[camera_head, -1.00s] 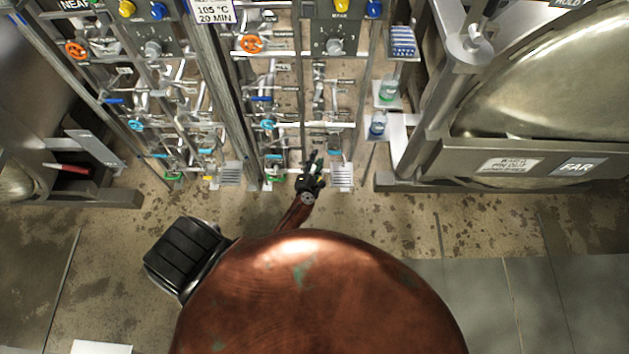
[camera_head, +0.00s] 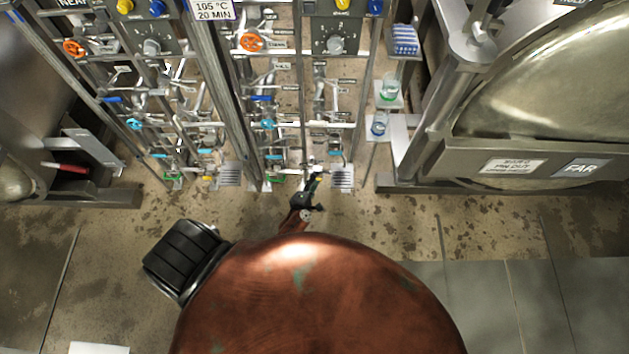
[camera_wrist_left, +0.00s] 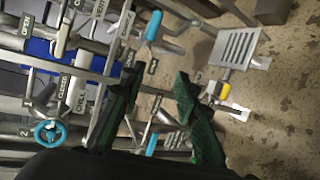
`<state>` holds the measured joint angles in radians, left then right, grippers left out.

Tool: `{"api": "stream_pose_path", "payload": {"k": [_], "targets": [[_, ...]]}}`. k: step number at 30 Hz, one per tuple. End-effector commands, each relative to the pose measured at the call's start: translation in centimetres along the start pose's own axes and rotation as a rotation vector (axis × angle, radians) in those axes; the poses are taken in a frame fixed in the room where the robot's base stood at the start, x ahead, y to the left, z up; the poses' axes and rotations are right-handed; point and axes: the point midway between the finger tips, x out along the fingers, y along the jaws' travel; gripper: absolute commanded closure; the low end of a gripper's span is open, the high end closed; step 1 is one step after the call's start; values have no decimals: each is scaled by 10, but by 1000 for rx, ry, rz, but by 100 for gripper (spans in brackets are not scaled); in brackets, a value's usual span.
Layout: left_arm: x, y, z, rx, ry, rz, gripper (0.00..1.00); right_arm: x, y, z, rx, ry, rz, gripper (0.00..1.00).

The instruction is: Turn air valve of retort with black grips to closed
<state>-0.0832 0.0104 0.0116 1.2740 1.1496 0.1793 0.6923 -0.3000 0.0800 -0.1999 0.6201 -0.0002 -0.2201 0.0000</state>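My left gripper (camera_head: 311,186) is at the low front of the second valve rack (camera_head: 300,80) in the head view. In the left wrist view its two dark green fingers (camera_wrist_left: 160,100) are spread apart, with nothing clearly held between them. Around them are light-blue levers, one above (camera_wrist_left: 154,25) and one lower (camera_wrist_left: 152,143), a blue round handwheel (camera_wrist_left: 50,133) and a yellow-tipped grip (camera_wrist_left: 224,91). CLOSED and CHILL labels show at the left. I cannot tell which handle is the air valve or read its position. My right gripper is out of view.
A slotted grey plate (camera_head: 342,177) stands beside the gripper near the floor. The far retort (camera_head: 550,100) is at the right, and shelves with bottles (camera_head: 380,124) stand between it and the rack. A red grip (camera_head: 70,168) shows at the left. The floor in front is clear.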

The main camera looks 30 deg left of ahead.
Motion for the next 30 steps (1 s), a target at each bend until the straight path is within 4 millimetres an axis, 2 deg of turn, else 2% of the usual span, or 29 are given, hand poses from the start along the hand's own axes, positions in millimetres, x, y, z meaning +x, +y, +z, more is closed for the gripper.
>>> {"api": "stream_pose_path", "payload": {"k": [2, 5, 8, 9, 11, 12, 15, 18, 22, 26, 30], "targets": [[0, 2, 0, -5, 1, 3, 71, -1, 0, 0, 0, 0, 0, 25], [4, 30, 7, -69, 9, 36, 71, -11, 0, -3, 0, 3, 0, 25], [10, 93, 20, -239, 28, 115, 71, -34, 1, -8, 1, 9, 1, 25], [13, 124, 24, -330, 37, 157, 71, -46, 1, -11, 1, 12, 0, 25], [14, 173, 31, -480, 46, 221, 71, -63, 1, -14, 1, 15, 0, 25], [15, 203, 34, -579, 49, 264, 71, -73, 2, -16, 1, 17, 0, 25], [14, 267, 39, -805, 50, 359, 71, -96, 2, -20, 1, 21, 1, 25], [11, 311, 40, -979, 43, 430, 71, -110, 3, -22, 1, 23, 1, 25], [9, 338, 40, -1103, 35, 480, 71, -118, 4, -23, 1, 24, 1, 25], [16, 344, 37, -1131, 32, 491, 71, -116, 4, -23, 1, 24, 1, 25], [36, 351, 32, -1129, 31, 491, 71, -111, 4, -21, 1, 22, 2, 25]]}}
